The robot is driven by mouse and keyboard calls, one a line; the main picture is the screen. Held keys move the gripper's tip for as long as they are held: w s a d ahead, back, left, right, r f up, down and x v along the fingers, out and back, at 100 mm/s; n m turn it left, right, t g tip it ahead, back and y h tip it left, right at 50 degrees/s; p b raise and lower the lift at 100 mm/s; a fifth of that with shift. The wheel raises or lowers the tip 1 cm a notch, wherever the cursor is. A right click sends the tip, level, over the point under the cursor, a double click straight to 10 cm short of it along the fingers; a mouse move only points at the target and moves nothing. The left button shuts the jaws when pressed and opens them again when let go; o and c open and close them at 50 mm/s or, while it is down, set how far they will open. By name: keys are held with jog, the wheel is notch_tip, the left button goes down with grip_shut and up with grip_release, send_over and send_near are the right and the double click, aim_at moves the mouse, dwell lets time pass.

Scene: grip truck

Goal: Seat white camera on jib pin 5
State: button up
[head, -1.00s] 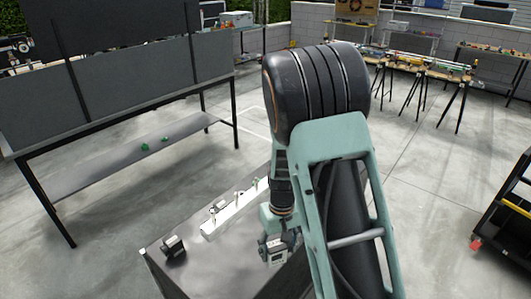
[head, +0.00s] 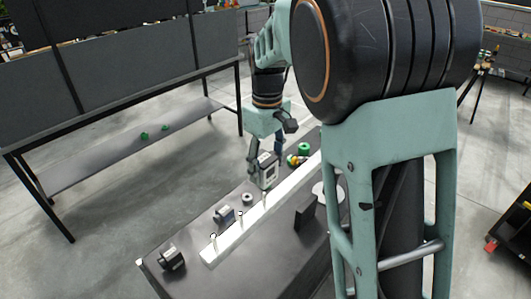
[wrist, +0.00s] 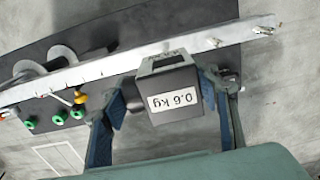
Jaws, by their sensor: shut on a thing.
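In the wrist view the camera (wrist: 174,98) shows a "0.6 kg" label between my two blue fingers (wrist: 160,112). It overlaps the near edge of the bar (wrist: 95,72) in that picture; I cannot tell its height above the bar. Upright pins stand along the bar, including a front pin (head: 214,242), a second (head: 240,222) and one just below the camera (head: 265,200). No pin numbers are readable.
The dark table (head: 240,268) also holds a black camera (head: 172,260), a grey-blue one (head: 224,214), a dark upright block (head: 305,213) and green rolls (head: 303,149). A rack with a low shelf (head: 120,150) stands left. Floor between is clear.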

jog(key=shift+w+r, duration=0.1)
jog(key=shift+w, duration=0.05)
jog(key=shift+f+b, duration=0.35)
jog(key=shift+f, duration=0.05)
jog(key=shift+f+b, duration=3.2)
jog(key=shift+f, duration=1.15)
jog(key=o, duration=1.1)
jog(key=shift+c, duration=0.2)
jog(key=shift+s+f, duration=0.1)
jog(key=shift+s, duration=0.1)
notch_tip(320, 180, up, 12)
jog(key=shift+r, duration=0.1)
